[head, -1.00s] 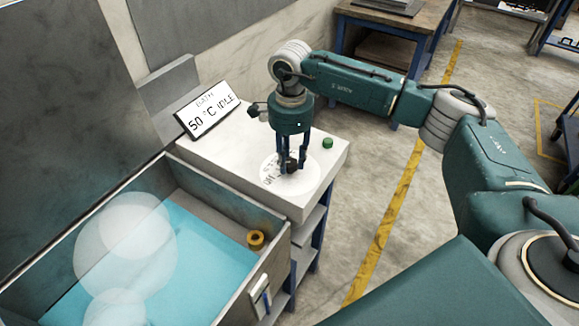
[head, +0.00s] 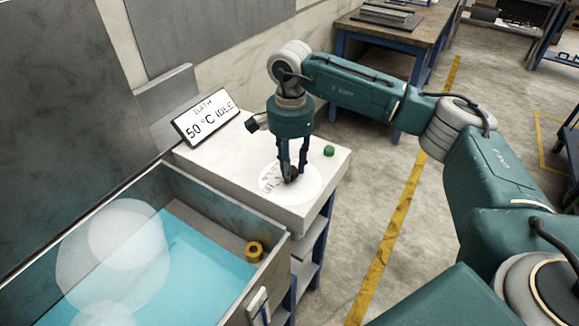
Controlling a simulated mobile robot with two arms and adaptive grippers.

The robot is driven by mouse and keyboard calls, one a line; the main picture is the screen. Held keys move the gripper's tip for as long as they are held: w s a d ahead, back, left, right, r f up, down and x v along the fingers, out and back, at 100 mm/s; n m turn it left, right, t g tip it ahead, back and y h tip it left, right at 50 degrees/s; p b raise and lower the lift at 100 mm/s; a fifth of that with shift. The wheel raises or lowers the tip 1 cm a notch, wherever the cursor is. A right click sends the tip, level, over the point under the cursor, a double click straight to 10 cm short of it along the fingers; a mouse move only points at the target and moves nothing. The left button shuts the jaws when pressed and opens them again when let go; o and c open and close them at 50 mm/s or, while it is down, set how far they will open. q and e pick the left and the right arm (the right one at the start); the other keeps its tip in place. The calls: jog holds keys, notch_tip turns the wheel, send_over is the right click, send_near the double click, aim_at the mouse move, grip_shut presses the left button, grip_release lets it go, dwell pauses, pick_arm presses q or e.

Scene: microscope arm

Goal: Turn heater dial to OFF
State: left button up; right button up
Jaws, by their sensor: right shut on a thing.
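The heater dial is a small dark knob (head: 291,176) on a round white printed plate (head: 308,190) on top of the white heater box (head: 225,172). My right gripper (head: 290,178) points down from above and is shut on the knob. The fingers hide part of the knob and some of the plate's lettering, so I cannot read the dial's setting. A tilted sign (head: 207,118) behind it reads "BATH 50 °C IDLE". My left gripper is not in view.
A bath tank (head: 200,262) with blue liquid and pale translucent round shapes is at the lower left. A brass ring (head: 254,251) sits inside near its right end. A green button (head: 329,151) is right of the gripper. A workbench (head: 392,35) stands at the back.

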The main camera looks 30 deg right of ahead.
aim_at(294, 168)
jog(key=shift+w+d, duration=0.1)
jog(key=shift+d, duration=0.2)
jog(key=o, duration=1.1)
jog(key=shift+r, duration=0.1)
jog(key=shift+o, duration=0.3)
jog(key=shift+d, duration=0.15)
notch_tip(294, 168, up, 12)
jog(key=shift+f, duration=0.2)
